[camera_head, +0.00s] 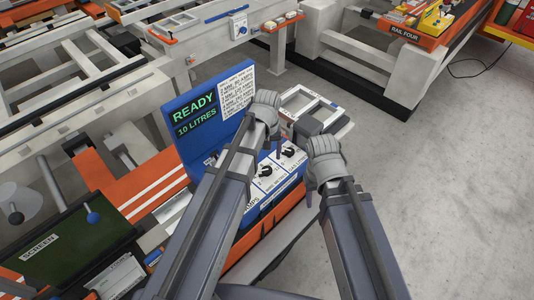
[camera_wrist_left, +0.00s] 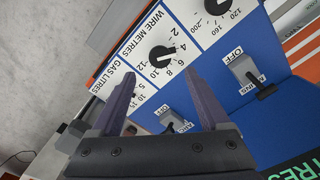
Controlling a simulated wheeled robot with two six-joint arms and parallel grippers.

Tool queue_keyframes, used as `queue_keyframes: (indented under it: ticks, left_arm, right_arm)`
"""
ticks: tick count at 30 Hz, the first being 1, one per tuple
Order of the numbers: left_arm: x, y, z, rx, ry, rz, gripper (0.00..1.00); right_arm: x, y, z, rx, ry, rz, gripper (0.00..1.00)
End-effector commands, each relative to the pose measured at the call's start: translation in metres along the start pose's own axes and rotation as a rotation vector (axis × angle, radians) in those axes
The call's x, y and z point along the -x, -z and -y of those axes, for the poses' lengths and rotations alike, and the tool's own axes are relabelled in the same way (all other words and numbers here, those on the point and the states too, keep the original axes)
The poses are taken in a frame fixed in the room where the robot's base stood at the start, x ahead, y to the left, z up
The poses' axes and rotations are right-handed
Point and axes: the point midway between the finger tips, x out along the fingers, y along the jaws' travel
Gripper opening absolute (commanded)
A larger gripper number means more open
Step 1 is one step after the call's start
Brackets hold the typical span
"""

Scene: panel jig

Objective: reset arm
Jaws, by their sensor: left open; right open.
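My left gripper (camera_head: 266,106) reaches over the blue control panel (camera_head: 180,107) in the head view; its fingers are hidden there by the wrist. In the left wrist view the left gripper (camera_wrist_left: 158,80) is open, its two fingers apart and nothing between them. A lever switch (camera_wrist_left: 245,72) marked OFF is to the right. My right gripper (camera_head: 325,158) hangs at the panel's right edge, apart from the left one; its fingertips are unclear.
A grey frame tray (camera_head: 312,106) lies behind the grippers. A green screen board (camera_head: 70,240) is at lower left. The floor (camera_head: 430,170) at right is clear.

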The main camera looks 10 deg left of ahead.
Motion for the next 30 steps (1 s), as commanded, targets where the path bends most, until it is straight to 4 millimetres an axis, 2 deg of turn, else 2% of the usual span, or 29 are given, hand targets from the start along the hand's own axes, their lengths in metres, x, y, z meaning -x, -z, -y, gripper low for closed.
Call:
queue_keyframes:
  ticks: [17,20,24,27,30]
  left_arm:
    - [0.002,-0.003,-0.001,-0.007,0.001,0.0,0.79]
    - [-0.004,-0.032,-0.006,-0.098,0.016,0.003,0.79]
    - [-0.015,-0.096,-0.013,-0.343,0.059,0.013,0.79]
    - [-0.02,-0.13,-0.014,-0.495,0.087,0.019,0.79]
    - [-0.021,-0.149,-0.014,-0.589,0.105,0.024,0.79]
  right_arm:
    - [0.002,0.0,0.0,0.0,0.0,0.0,0.5]
    - [-0.004,0.0,0.0,0.0,0.0,0.0,0.5]
    - [-0.015,0.001,0.001,-0.001,0.0,0.0,0.5]
    - [-0.02,0.001,0.002,-0.001,0.0,0.0,0.5]
    - [-0.023,0.001,0.002,-0.001,0.0,0.0,0.5]
